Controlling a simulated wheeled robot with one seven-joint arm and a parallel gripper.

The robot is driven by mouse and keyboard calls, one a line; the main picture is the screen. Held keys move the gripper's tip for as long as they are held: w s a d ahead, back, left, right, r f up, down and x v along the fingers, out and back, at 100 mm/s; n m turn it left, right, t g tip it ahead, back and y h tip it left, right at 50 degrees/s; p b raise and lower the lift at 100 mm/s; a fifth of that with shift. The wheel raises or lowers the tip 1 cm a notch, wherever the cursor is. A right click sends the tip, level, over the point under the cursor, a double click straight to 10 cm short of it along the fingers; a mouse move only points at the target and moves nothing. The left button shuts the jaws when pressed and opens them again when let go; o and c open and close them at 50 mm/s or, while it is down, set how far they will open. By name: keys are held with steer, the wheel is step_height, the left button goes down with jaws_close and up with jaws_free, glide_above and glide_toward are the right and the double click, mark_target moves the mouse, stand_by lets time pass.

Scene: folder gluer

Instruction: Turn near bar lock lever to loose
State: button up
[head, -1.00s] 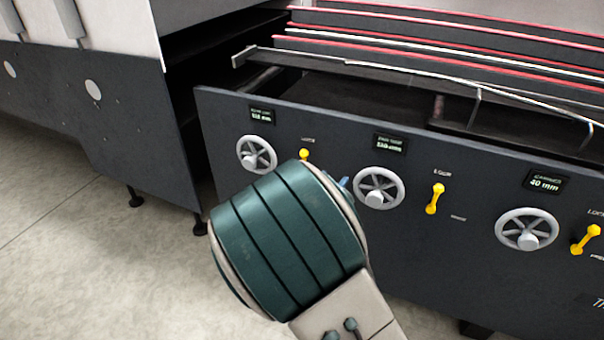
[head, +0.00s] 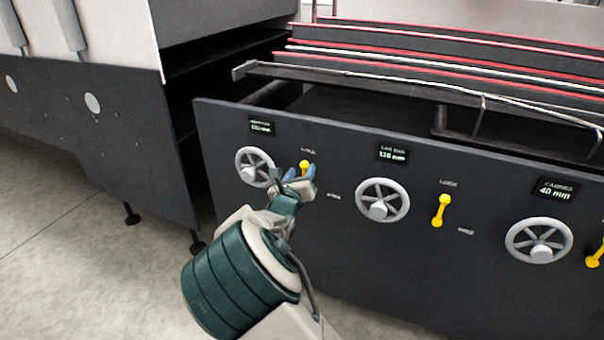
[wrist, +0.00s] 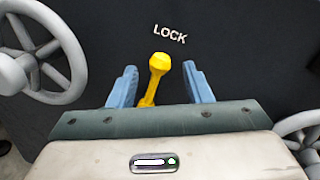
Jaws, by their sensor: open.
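A yellow lock lever (head: 305,166) sits on the dark front panel beside the leftmost handwheel. My gripper (head: 302,173) is at this lever, with its fingers open. In the wrist view the yellow lever (wrist: 157,64) stands between the two blue fingertips of my gripper (wrist: 160,84), with a gap on each side. Its knob end points up toward the word LOCK (wrist: 170,34). The lower part of the lever is hidden behind my gripper. The display (head: 261,127) above the leftmost handwheel is too blurred to read its name.
The leftmost handwheel (head: 254,167) is close to the left of my gripper. A middle handwheel (head: 382,200) and a second yellow lever (head: 440,210) are to the right. Farther right are the carrier handwheel (head: 539,240) and another yellow lever (head: 597,250). Open floor (head: 90,240) lies at left.

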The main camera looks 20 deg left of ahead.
steer(key=shift+w+a, duration=0.1)
steer(key=shift+w, duration=0.85)
jaws_close()
